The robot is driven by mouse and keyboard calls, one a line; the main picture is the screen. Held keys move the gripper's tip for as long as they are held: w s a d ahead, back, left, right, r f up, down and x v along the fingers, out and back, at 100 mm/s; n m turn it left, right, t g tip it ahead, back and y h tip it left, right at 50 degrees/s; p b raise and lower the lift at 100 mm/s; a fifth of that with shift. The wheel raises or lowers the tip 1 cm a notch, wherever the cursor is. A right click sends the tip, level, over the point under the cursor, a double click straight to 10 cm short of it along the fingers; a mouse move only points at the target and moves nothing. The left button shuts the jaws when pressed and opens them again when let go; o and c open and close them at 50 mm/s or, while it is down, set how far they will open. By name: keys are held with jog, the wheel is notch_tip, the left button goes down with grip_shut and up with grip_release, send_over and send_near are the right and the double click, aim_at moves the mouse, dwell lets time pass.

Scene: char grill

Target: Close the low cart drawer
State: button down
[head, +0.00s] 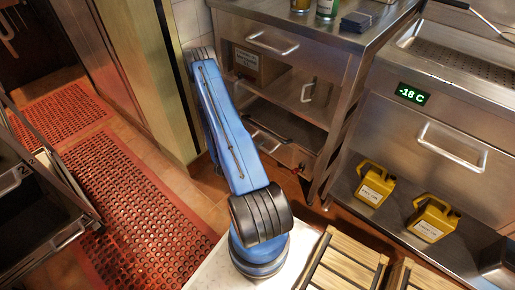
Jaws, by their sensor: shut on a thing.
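A low drawer (284,151) sits near the floor in the steel cart (345,75) at the picture's upper middle. It seems to stand partly out, with its dark inside showing above the front. A pale handle bar shows at its left, partly behind my blue arm. My arm rises from its base at the bottom middle and leans away toward the cart. My gripper cannot be made out; the arm hides that area, so its contact with the drawer or handle does not show.
A steel counter (460,115) with a "-18 C" display stands at right, with yellow jugs (375,184) on its low shelf. Wooden slatted crates (345,262) are near the bottom. Dark drawers (40,205) stand at left. Red mats (125,205) cover open floor.

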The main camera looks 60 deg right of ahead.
jog(key=shift+d, duration=0.1)
jog(key=c, duration=1.7)
grip_release()
jog(key=shift+d, duration=0.1)
jog(key=shift+c, duration=0.2)
jog(key=v, duration=1.7)
jog(key=shift+w+r, duration=0.1)
jog(key=shift+r, duration=0.05)
